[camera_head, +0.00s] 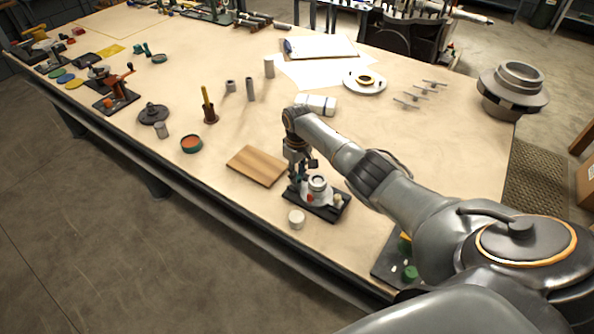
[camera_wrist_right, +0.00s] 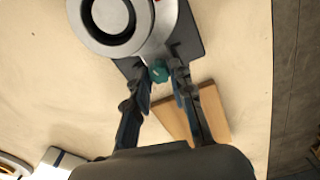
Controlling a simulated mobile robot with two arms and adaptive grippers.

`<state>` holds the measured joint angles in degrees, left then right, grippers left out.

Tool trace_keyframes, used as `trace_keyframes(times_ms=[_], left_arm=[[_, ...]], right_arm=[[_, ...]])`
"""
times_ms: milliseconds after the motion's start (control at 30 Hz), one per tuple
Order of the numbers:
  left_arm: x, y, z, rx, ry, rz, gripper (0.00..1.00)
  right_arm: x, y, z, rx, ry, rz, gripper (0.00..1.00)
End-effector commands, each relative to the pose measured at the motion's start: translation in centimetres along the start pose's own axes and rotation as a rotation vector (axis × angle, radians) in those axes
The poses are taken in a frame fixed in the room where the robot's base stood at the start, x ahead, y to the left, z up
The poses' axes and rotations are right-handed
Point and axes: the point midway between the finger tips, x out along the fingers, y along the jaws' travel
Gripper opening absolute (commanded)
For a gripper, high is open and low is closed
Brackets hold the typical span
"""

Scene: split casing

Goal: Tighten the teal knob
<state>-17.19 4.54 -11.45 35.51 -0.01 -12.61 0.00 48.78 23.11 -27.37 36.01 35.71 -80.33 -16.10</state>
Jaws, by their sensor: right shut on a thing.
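The teal knob (camera_wrist_right: 158,71) shows in the right wrist view, at the edge of a light grey round casing (camera_wrist_right: 145,40) with a ring-shaped top. My right gripper (camera_wrist_right: 163,78) has its two fingertips on either side of the knob and is shut on it. In the head view the casing (camera_head: 318,186) stands on a dark base plate (camera_head: 324,212), with my right gripper (camera_head: 297,174) at its left back side. The fingers largely hide the knob there. My left gripper is not in view.
A wooden board (camera_head: 257,166) lies just left of the base plate. A small cream cylinder (camera_head: 297,218) stands close in front of it. A white roll-like object (camera_head: 316,104) lies behind my right arm. Open tabletop (camera_head: 440,150) lies to the right.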

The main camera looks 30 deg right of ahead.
Motion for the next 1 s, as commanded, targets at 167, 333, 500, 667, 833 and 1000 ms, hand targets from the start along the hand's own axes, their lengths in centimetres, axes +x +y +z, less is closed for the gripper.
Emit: trace_keyframes(times_ms=[167, 333, 500, 667, 833, 1000], left_arm=[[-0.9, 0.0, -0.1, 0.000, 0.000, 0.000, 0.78], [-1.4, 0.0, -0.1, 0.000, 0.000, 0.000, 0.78], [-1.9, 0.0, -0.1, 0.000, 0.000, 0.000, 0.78], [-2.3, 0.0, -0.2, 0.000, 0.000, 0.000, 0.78], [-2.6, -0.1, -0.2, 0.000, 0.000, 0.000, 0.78], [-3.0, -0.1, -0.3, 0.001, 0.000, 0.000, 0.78]], right_arm=[[-0.1, -0.1, 0.0, 0.167, -0.002, -0.003, 0.00], [-0.1, -0.1, 0.0, 0.328, -0.001, -0.003, 0.00], [-0.1, -0.1, 0.0, 0.489, -0.002, -0.003, 0.00], [-0.1, -0.1, 0.0, 0.641, -0.001, -0.003, 0.00], [-0.1, 0.0, 0.0, 0.802, -0.002, -0.002, 0.00], [0.0, 0.0, 0.0, 0.964, -0.001, -0.003, 0.00]])
